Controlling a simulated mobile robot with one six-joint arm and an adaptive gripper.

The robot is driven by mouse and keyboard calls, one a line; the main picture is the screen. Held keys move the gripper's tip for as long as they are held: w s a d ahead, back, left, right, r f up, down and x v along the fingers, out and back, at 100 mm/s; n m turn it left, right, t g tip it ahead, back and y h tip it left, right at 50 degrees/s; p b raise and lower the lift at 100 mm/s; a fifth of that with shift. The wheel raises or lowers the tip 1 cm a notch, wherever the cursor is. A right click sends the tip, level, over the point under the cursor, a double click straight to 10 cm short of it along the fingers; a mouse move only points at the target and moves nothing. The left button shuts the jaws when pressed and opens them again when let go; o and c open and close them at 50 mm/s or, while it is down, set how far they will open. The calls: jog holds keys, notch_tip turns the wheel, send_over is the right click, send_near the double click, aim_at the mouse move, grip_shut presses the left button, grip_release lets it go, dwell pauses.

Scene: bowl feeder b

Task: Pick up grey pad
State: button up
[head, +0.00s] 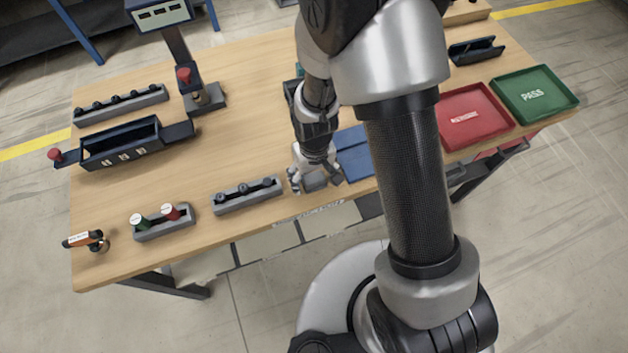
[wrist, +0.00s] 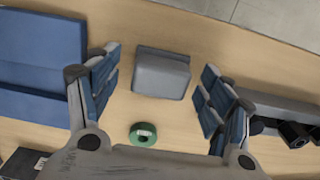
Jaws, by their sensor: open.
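The grey pad (wrist: 160,72) is a small block lying on the wooden table, seen between and a little beyond my fingers in the wrist view. In the head view the pad (head: 315,182) is partly covered by my gripper near the table's front edge. My gripper (wrist: 158,84) is open and empty, with its blue-padded fingers on either side of the pad and clear gaps showing. In the head view my gripper (head: 312,170) points down over the pad. I cannot tell its exact height above the table.
A blue block-like item (wrist: 40,60) lies left of the pad in the wrist view. A grey rack with black pegs (head: 248,195) stands on the other side. A green disc (wrist: 143,133) lies nearby. Red (head: 475,116) and green (head: 535,95) trays sit at right.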

jog(key=shift+f, duration=0.15)
jog(key=shift+c, duration=0.5)
jog(key=shift+s, duration=0.1)
jog(key=c, duration=1.1)
